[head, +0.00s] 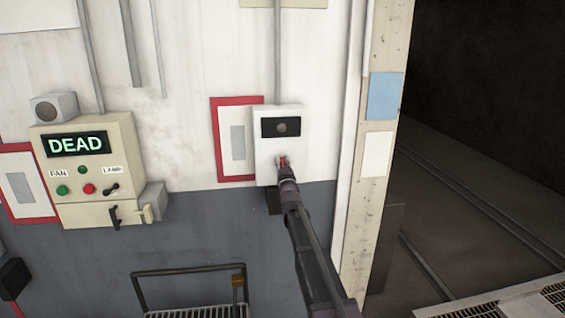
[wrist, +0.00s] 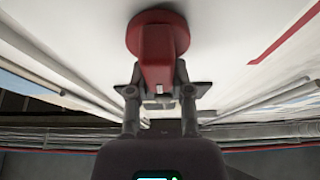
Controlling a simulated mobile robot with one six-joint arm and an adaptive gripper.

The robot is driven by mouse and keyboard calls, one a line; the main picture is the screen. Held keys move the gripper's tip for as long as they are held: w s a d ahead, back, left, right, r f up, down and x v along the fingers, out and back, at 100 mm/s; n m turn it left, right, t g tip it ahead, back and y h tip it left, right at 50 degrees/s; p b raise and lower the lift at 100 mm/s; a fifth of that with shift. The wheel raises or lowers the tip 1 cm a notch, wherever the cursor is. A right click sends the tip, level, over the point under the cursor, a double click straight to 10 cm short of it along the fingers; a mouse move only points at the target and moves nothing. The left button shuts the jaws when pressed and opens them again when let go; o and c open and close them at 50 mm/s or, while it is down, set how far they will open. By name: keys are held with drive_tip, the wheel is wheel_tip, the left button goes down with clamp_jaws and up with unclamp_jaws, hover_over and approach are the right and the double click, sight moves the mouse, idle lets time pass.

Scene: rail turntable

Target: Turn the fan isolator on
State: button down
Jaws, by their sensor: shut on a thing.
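A white box (head: 265,145) with a dark window (head: 281,127) hangs on the wall right of centre in the head view. A red handle (head: 282,160) sits low on its front, mostly hidden by my gripper (head: 284,168). In the wrist view the handle (wrist: 157,55) is a red bar on a round red base (wrist: 140,27). My gripper (wrist: 158,88) is shut on the bar, one finger on each side. The bar runs straight down the picture from the base. No label on the box is readable.
A cream panel (head: 100,144) marked DEAD, FAN and LAMP, with buttons and levers, is at the left. A red-framed plate (head: 229,175) is beside the white box. A door post (head: 370,225) and dark opening (head: 480,120) are at the right. A railing (head: 190,270) stands below.

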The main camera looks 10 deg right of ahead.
drive_tip(key=shift+f+m+h, duration=0.1)
drive_tip(key=shift+m+h, duration=0.3)
drive_tip(key=shift+m, duration=0.3)
drive_tip(key=m+h, duration=0.1)
drive_tip(key=m, duration=0.2)
drive_tip(key=m+h, duration=0.1)
drive_tip(key=m, duration=0.1)
drive_tip(key=shift+d+m+g+h, duration=0.3)
drive_tip(key=shift+d+g, duration=0.05)
drive_tip(key=shift+g, duration=0.05)
drive_tip(key=shift+w+d+f+m+g+h+p, duration=0.25)
drive_tip(key=shift+m+g+h+p, duration=0.5)
drive_tip(key=shift+m, duration=1.8)
drive_tip(key=shift+s+d+f+m+g+h+p, duration=0.1)
drive_tip(key=shift+f+m+g+h+p, duration=0.25)
drive_tip(key=shift+m+g+p, duration=1.5)
drive_tip(key=shift+w+d+f+m+h+p, duration=0.2)
drive_tip(key=shift+m+h, duration=0.4)
drive_tip(key=shift+m, duration=2.7)
drive_tip(key=shift+s, duration=0.1)
